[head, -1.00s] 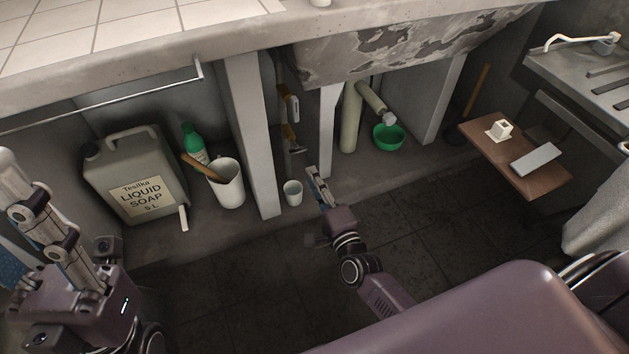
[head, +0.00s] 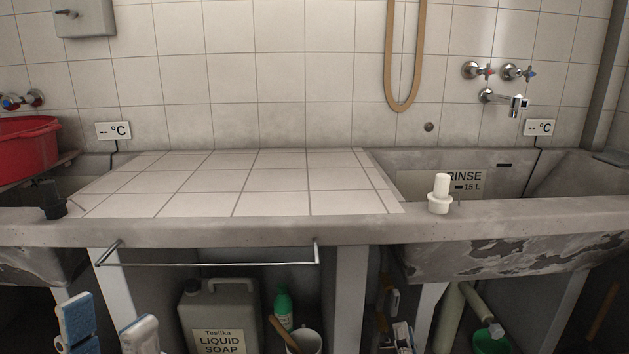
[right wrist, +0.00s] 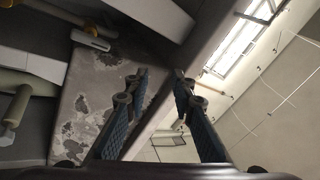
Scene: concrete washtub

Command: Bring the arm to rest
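My left gripper (head: 108,325) shows at the bottom left of the head view. Its two fingers, with blue pads, stand apart with nothing between them. The tip of my right gripper (head: 402,336) shows at the bottom edge of the head view, in front of the space under the washtub; the rest of that arm is out of frame. In the right wrist view the right gripper's two blue-padded fingers (right wrist: 160,82) are apart and empty. Neither gripper visibly touches anything.
A concrete washtub (head: 480,232) with a tiled top (head: 250,180) spans the head view. A metal rail (head: 210,263) runs along its front. A soap canister (head: 218,318), green bottle (head: 283,308) and white container (head: 303,342) stand below. A white fitting (head: 440,195) stands on the rim.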

